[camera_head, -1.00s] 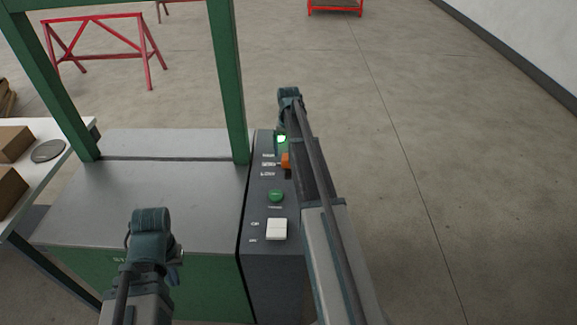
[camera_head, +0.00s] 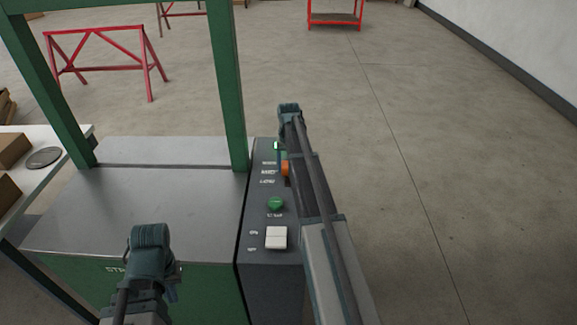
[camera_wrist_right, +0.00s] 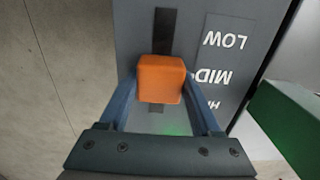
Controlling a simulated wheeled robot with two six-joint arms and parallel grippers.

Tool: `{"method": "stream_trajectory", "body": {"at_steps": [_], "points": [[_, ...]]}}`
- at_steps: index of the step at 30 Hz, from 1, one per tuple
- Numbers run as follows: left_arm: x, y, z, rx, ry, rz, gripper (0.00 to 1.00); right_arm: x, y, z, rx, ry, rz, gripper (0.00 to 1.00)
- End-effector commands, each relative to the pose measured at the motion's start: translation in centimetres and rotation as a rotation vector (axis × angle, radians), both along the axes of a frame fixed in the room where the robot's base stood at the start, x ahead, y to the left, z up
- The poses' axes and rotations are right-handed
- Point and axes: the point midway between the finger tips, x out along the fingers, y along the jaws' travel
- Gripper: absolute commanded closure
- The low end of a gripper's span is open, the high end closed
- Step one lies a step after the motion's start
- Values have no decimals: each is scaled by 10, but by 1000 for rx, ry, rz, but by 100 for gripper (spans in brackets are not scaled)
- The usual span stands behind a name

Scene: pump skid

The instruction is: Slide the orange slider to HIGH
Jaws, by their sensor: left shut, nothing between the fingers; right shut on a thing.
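The orange slider (camera_head: 285,168) sits in a dark slot on the grey control panel (camera_head: 262,222), beside the printed labels. In the right wrist view the orange slider (camera_wrist_right: 160,78) is level with MID, with the slot showing on its LOW side and a short bit beyond it on the HIGH side. My right gripper (camera_wrist_right: 160,92) is shut on the slider, one finger on each side. In the head view my right arm hides part of it. My left gripper (camera_head: 172,272) is shut and empty above the front of the grey cabinet top.
A green button (camera_head: 275,204) and a white rocker switch (camera_head: 276,238) are on the panel nearer me. A lit green lamp (camera_head: 276,146) is at its far end. A green frame post (camera_head: 228,90) rises left of the panel. Open floor lies to the right.

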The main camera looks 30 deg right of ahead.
Motion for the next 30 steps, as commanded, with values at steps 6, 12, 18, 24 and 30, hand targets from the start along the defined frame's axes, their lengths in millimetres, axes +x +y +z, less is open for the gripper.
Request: {"method": "stream_trajectory", "body": {"at_steps": [6,12,18,24,30], "points": [[0,0,0,0,0,0,100,0,0,0,0,0,0,100],[0,0,0,0,0,0,100,0,0,0,0,0,0,100],[0,0,0,0,0,0,100,19,-11,0,0,0,0,100],[0,0,0,0,0,0,100,48,-28,0,0,0,1,100],[0,0,0,0,0,0,100,48,-29,0,-2,-3,1,100]]}}
